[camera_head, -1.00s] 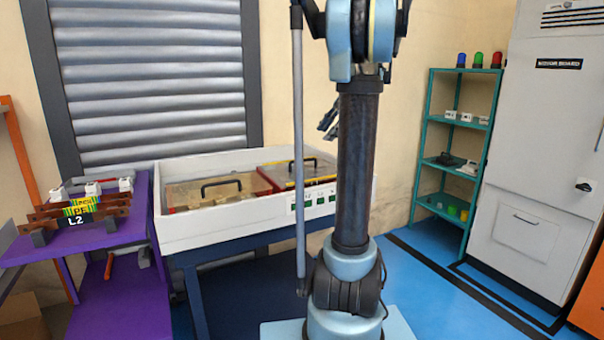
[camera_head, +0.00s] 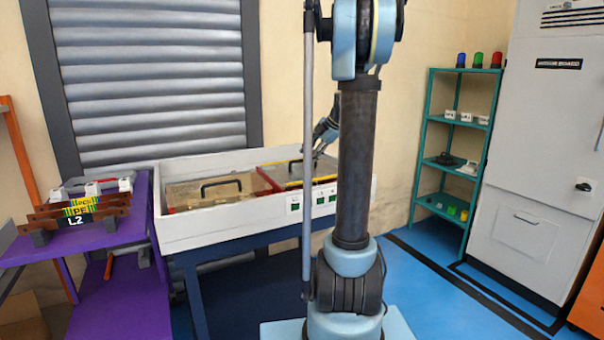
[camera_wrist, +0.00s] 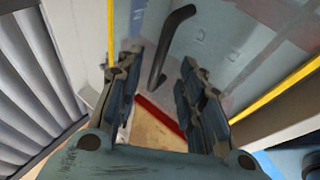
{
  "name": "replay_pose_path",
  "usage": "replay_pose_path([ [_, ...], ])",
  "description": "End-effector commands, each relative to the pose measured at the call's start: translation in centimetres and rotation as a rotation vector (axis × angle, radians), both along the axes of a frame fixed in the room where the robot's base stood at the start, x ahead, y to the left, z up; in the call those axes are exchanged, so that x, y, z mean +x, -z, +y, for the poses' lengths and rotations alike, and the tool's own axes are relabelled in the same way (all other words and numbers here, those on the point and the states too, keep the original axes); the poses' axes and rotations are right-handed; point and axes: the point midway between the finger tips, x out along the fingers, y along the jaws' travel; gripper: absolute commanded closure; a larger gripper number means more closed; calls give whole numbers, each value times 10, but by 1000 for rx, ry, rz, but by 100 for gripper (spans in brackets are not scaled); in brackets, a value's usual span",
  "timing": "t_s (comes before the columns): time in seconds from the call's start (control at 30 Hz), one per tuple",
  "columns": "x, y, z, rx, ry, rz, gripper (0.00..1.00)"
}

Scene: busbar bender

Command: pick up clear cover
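The clear cover (camera_head: 297,171) with yellow edging and a dark handle lies on the right-hand red-sided box in the white bench tray. In the wrist view the cover (camera_wrist: 222,45) looks grey and see-through, with its black handle (camera_wrist: 171,40) between and beyond my fingers. My gripper (camera_head: 318,153) is just above this cover, partly behind my own arm column. In the wrist view my gripper (camera_wrist: 160,62) is open, with a finger on each side of the handle's near end. I cannot tell whether a finger touches the handle.
A second cover (camera_head: 218,190) with a black handle lies to the left in the same white-walled tray (camera_head: 225,222). Green buttons (camera_head: 319,201) are on the tray's front. A purple table (camera_head: 112,235) with busbar parts stands left; a teal shelf (camera_head: 429,150) stands right.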

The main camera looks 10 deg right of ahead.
Motion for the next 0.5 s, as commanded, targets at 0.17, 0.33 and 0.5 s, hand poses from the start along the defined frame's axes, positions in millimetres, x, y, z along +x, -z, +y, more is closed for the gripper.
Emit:
replay_pose_path([
  [0.17, 10, 19, 13, 0, -2, 0, 65],
  [0.33, 14, 28, 19, 0, -2, 1, 65],
  [0.5, 13, 28, 18, 0, 0, 1, 67],
])
